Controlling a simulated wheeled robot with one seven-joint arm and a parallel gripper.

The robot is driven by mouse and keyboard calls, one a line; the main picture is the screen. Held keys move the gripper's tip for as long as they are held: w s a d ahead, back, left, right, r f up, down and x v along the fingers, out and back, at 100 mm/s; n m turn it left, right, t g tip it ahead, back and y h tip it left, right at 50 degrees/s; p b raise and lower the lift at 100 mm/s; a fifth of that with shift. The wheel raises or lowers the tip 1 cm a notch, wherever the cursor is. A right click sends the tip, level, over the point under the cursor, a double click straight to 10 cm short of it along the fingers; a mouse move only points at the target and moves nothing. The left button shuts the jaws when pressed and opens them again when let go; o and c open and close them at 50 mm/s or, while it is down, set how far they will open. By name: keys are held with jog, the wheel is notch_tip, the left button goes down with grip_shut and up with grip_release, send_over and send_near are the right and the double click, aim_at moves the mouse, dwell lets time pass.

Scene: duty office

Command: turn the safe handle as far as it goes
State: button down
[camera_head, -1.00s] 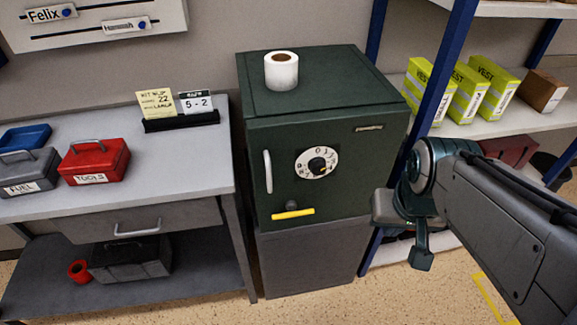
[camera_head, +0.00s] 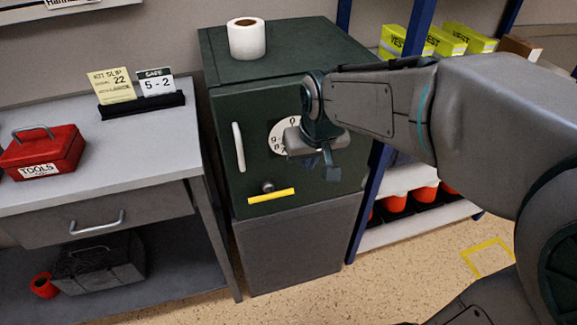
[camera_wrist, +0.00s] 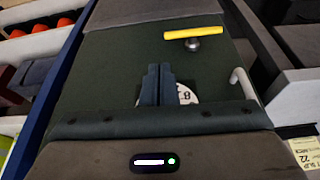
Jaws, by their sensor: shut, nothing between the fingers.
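The dark green safe (camera_head: 228,105) stands in the middle of the head view with its door shut. A yellow bar handle (camera_head: 271,195) on a round dark hub sits low on the door, nearly level. The handle also shows in the wrist view (camera_wrist: 193,32), where the picture is turned over. A white upright pull (camera_head: 239,147) is at the door's left side. The white dial (camera_head: 277,136) is partly hidden behind my gripper (camera_head: 329,166). My gripper is shut and empty, in front of the dial and up to the right of the yellow handle, apart from it.
A paper roll (camera_head: 246,40) stands on the safe. A desk (camera_head: 165,135) at left bears a red toolbox (camera_head: 42,153) and a card stand (camera_head: 142,106) reading "SAFE 5-2". A shelf with a blue post (camera_head: 370,200) is close on the right.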

aim_at(288, 190)
jog(key=w+a, duration=0.1)
jog(key=w+a+f, duration=0.1)
jog(key=shift+a+f+n+b, duration=0.3)
jog(key=shift+a+b, duration=0.05)
jog(key=shift+w+f, duration=0.1)
jog(key=shift+f, duration=0.05)
jog(key=b+x, duration=0.2)
jog(key=x, duration=1.1)
jog(key=shift+a+f, duration=0.15)
jog(key=shift+f, duration=0.25)
